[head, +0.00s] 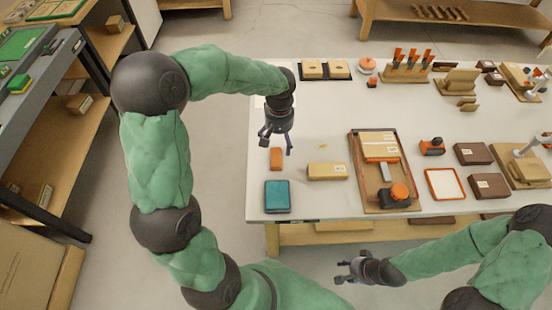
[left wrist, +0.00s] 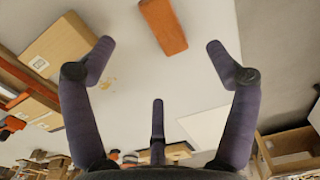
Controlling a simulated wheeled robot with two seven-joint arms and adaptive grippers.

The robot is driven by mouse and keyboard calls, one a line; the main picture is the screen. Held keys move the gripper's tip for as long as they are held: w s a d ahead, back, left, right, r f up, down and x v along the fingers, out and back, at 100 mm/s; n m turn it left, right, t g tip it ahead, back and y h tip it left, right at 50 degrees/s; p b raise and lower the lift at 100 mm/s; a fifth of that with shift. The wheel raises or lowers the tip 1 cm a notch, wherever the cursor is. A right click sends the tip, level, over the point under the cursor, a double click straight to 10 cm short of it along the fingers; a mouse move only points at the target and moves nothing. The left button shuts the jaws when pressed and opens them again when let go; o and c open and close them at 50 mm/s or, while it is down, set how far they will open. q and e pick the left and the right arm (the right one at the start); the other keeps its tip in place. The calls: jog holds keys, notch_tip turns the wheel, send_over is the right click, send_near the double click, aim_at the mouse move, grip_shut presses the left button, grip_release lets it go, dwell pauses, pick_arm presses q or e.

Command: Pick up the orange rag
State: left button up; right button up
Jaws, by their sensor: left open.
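The orange rag (head: 276,158) shows as a small orange rectangle lying on the white bench top near its left edge. In the left wrist view the orange rag (left wrist: 163,26) is at the top middle, ahead of the fingers and apart from them. My left gripper (head: 275,145) is above the bench, just behind and over the rag in the head view. Its fingers are spread and empty, and they also show in the left wrist view (left wrist: 160,46). My right gripper (head: 343,271) hangs in front of the bench's front edge, with its fingers apart and nothing between them.
A teal pad (head: 277,196) lies in front of the rag, and a tan box (head: 327,171) lies to its right. A wooden tray (head: 367,204) with orange-topped items stands further right. Bare bench (head: 318,122) lies behind the tan box.

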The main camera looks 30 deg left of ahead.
aim_at(279, 157)
pick_arm(q)
notch_tip(279, 157, down, 3)
jog(key=shift+f+b, duration=0.1)
jog(key=shift+b, duration=0.3)
notch_tip(279, 157, down, 5)
jog(key=b, duration=0.2)
jog(key=shift+b, duration=0.4)
jog(key=c, duration=1.1)
